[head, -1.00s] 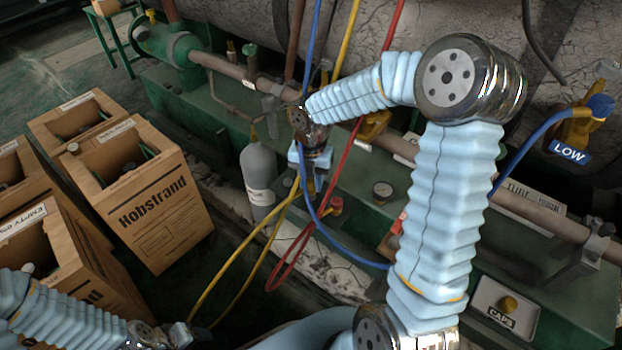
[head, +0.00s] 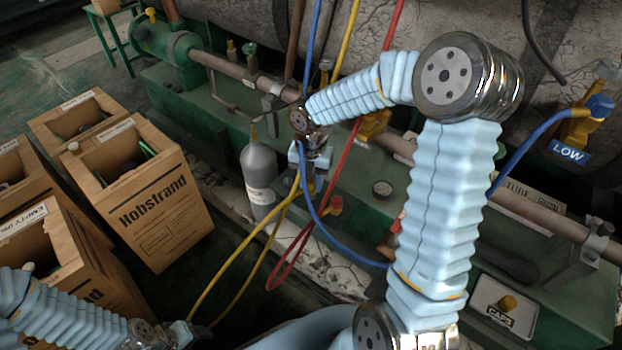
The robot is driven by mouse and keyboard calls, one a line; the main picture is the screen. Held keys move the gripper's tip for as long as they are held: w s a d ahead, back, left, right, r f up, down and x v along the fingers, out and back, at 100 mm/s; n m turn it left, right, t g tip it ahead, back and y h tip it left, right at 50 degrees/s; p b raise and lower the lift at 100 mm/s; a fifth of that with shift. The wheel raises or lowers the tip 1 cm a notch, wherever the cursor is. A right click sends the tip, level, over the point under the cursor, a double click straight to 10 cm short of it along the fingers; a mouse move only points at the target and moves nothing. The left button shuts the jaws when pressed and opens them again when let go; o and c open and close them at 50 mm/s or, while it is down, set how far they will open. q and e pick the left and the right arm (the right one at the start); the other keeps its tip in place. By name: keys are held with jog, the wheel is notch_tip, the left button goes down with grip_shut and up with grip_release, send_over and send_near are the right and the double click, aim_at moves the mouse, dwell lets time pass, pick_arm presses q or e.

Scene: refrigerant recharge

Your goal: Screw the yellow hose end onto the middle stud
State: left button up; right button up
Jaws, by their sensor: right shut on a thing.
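My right gripper (head: 308,185) is at the middle of the head view, low over the green frame, beside the grey cylinder. It is shut, and strands of the yellow hose (head: 243,252) run up to its fingers. The hose end itself is hidden at the fingers, so I cannot see how it sits. The yellow hose hangs in a loop toward the lower left. I cannot make out the middle stud. My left gripper (head: 195,333) is at the bottom left edge, near the bottom of the yellow loop; its fingers are too dark to read.
A grey cylinder (head: 259,172) stands left of my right gripper. A red hose (head: 345,170) and a blue hose (head: 345,248) hang close by. Open cardboard boxes (head: 165,220) stand at left. A CAPS tray (head: 480,305) lies at lower right.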

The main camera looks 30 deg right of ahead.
jog(key=shift+f+b, duration=0.4)
jog(key=shift+f, duration=0.35)
jog(key=m, duration=0.2)
jog(key=shift+m+b, duration=0.3)
jog(key=shift+m, duration=0.5)
jog(key=shift+f+m+b, duration=0.1)
jog(key=shift+m+b, duration=0.2)
jog(key=shift+m, duration=1.5)
